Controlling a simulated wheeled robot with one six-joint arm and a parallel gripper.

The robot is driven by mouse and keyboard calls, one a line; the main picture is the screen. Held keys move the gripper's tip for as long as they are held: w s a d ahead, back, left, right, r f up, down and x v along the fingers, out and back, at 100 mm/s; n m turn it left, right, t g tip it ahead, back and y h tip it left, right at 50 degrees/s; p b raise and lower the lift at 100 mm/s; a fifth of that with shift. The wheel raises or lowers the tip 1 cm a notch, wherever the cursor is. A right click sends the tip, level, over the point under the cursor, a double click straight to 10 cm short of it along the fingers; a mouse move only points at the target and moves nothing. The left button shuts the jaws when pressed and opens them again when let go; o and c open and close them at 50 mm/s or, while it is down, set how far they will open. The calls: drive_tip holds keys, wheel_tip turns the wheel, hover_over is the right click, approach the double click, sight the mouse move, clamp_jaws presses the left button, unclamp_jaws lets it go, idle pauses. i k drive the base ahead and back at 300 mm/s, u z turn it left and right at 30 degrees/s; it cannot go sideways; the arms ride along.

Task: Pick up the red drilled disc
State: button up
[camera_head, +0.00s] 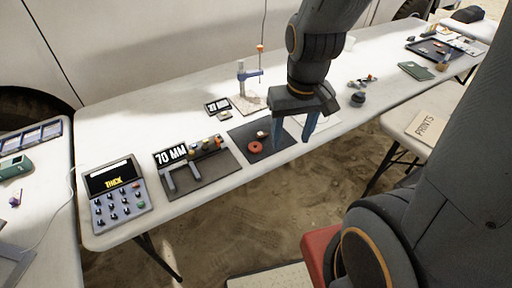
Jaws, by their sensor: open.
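The red drilled disc (256,147) lies flat on a dark square mat (245,132) on the white table. Its centre hole shows. My gripper (293,136) points down just right of the disc, over the right part of the mat. Its two blue fingers are apart with nothing between them. The gripper hides part of the mat's right side and of a pale sheet beyond it. I cannot tell how high the fingertips are above the table.
Left of the mat stand a "70 MM" gauge board (200,172) and a keypad box (118,196). Behind are a small stand (249,88) and a dark case (217,106). A dark round object (357,99) lies to the right.

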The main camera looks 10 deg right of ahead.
sight(254, 147)
drive_tip(key=z, duration=0.55)
drive_tip(key=k, duration=0.6)
drive_tip(key=z, duration=0.7)
drive_tip(key=i, duration=0.95)
drive_tip(key=u, duration=0.8)
